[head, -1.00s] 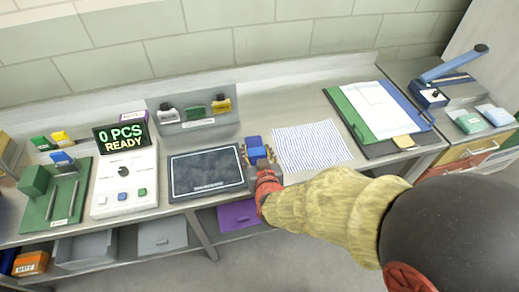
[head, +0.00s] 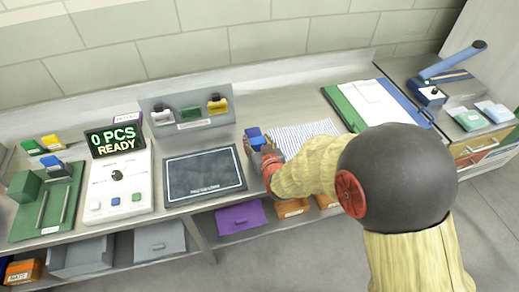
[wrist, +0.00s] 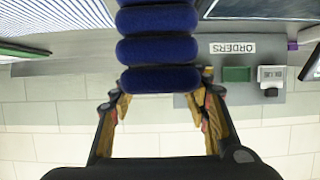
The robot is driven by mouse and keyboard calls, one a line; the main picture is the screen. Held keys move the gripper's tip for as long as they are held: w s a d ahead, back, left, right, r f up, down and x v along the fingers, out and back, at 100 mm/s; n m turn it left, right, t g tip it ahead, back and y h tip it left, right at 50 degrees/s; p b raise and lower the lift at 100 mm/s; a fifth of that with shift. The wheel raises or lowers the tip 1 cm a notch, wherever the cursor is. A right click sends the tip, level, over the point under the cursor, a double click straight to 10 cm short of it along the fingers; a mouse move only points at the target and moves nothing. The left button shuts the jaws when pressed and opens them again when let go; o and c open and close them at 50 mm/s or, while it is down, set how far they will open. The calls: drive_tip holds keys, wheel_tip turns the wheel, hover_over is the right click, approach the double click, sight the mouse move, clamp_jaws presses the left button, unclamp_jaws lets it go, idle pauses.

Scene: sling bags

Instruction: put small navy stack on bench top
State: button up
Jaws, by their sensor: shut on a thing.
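The small navy stack (head: 254,134) is a pile of rounded dark blue bags, seen at the bench between the black pad and the striped sheet. In the wrist view the navy stack (wrist: 158,48) fills the top middle, its layers one over another. My gripper (head: 258,145) is shut on it, with a finger (wrist: 118,105) at each side; the wrist view is upside down. The bench top (head: 285,100) is grey metal and lies around and below the stack. I cannot tell whether the stack touches it. My forearm hides part of the bench front.
The black pad (head: 205,174) lies left of my gripper, the striped sheet (head: 300,136) right. A counter machine (head: 118,185) is further left, a green folder (head: 345,108) with papers right.

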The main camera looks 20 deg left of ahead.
drive_tip(key=shift+w+d+f, duration=0.2)
drive_tip(key=shift+w+f, duration=0.4)
drive_tip(key=shift+f, duration=0.05)
drive_tip(key=shift+w+f+b, duration=0.15)
drive_tip(key=shift+f+b, duration=0.4)
drive_tip(key=shift+f, duration=1.1)
drive_tip(key=shift+f, duration=0.1)
drive_tip(key=shift+f, duration=0.15)
drive_tip(key=o, duration=1.3)
drive_tip(key=shift+o, duration=0.9)
drive_tip(key=shift+d+r, duration=0.1)
drive_tip(key=shift+r, duration=0.25)
drive_tip(key=p+v, duration=0.1)
drive_tip(key=v, duration=1.1)
drive_tip(key=shift+f+p, duration=0.2)
drive_tip(key=shift+p, duration=0.15)
